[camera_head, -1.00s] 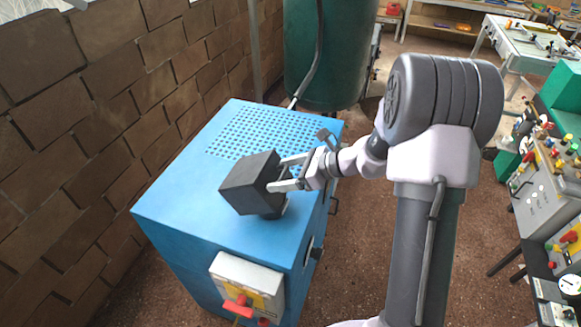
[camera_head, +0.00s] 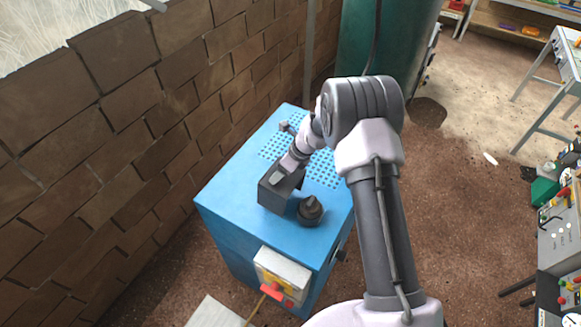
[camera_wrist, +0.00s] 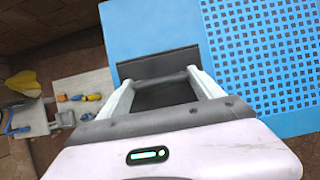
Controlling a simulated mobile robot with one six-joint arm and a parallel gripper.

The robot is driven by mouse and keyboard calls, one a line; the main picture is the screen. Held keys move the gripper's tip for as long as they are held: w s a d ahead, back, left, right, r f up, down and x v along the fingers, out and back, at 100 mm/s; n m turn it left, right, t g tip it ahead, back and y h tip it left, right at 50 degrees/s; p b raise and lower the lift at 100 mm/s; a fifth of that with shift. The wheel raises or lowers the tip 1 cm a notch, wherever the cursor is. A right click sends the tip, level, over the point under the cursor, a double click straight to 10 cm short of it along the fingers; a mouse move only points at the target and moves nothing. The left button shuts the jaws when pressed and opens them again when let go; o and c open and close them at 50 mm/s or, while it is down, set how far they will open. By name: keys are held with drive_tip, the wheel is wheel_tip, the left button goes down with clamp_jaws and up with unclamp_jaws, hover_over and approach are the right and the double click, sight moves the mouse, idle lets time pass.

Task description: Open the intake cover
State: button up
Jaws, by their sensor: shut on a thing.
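The intake cover is a dark grey box (camera_head: 270,198) on top of the blue machine (camera_head: 225,205). It is beside a round black intake fitting (camera_head: 311,212), which is in plain view to its right. My gripper (camera_head: 287,175) reaches down onto the cover from behind and is shut on it. In the wrist view my gripper (camera_wrist: 165,84) has both pale fingers at the dark cover (camera_wrist: 158,62), with a dark bar between them. The cover's underside is hidden, so I cannot tell whether it touches the blue top.
A brick wall (camera_head: 130,150) runs close along the left. A switch box with a red lever (camera_head: 282,275) is on the machine's front. A green tank (camera_head: 375,45) stands behind. Open floor (camera_head: 450,200) lies to the right, before a cluttered bench (camera_head: 555,225).

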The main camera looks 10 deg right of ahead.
drive_tip(key=shift+w+a+f, duration=0.15)
drive_tip(key=shift+w+a, duration=0.65)
drive_tip(key=shift+a, duration=0.05)
drive_tip(key=shift+w, duration=0.1)
drive_tip(key=o, duration=1.8)
drive_tip(key=shift+a, duration=0.1)
drive_tip(key=shift+f, duration=0.1)
drive_tip(key=b+v, duration=0.1)
drive_tip(key=v, duration=1.6)
